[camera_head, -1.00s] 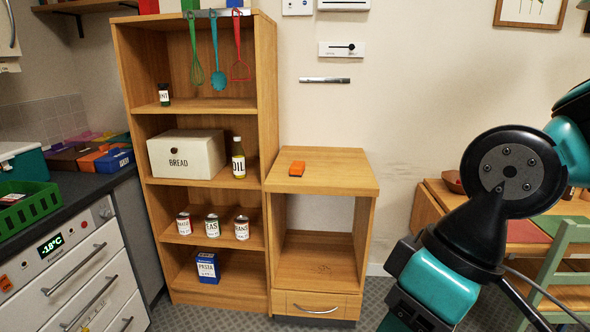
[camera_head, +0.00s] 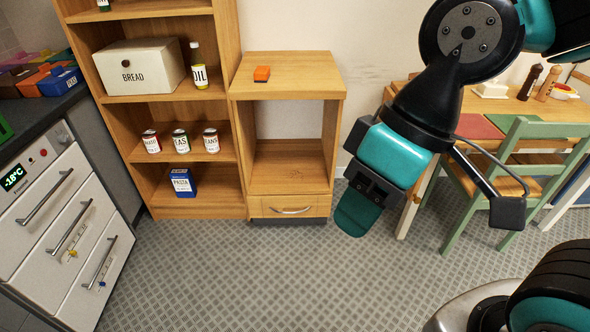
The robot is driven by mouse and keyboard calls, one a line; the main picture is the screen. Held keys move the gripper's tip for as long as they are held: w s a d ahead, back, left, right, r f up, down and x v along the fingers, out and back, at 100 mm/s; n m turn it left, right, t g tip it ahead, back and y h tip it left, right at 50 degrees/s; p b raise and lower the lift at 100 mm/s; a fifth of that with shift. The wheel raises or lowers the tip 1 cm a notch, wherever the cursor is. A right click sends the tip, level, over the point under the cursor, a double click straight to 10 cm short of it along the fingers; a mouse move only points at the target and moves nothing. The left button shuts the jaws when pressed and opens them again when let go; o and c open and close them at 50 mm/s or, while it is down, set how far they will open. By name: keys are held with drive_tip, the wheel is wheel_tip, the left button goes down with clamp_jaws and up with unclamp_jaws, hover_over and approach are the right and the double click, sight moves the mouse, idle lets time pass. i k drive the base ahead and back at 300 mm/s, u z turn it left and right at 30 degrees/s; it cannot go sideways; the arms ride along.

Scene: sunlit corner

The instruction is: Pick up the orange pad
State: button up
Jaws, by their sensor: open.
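A small orange pad (camera_head: 262,74) lies on the wooden top of the low cabinet (camera_head: 305,72), left of its middle. My gripper (camera_head: 362,212) hangs at the right of the cabinet, lower and nearer to me, well apart from the pad. A teal finger shows at its lower end, and the other finger is hard to make out. The gripper is open, and I see nothing held in it.
A shelf unit with a bread box (camera_head: 138,66), an oil bottle (camera_head: 199,66), several cans and a pasta box (camera_head: 182,182) stands left of the cabinet. A green chair (camera_head: 520,165) and a table (camera_head: 490,110) stand at the right. The tiled floor (camera_head: 250,270) in front is clear.

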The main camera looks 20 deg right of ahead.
sight(262, 74)
drive_tip(key=z, duration=0.25)
drive_tip(key=i, duration=0.45)
drive_tip(key=z, duration=0.45)
drive_tip(key=i, duration=1.8)
drive_tip(key=u, duration=1.1)
drive_tip(key=i, duration=0.35)
drive_tip(key=u, duration=0.2)
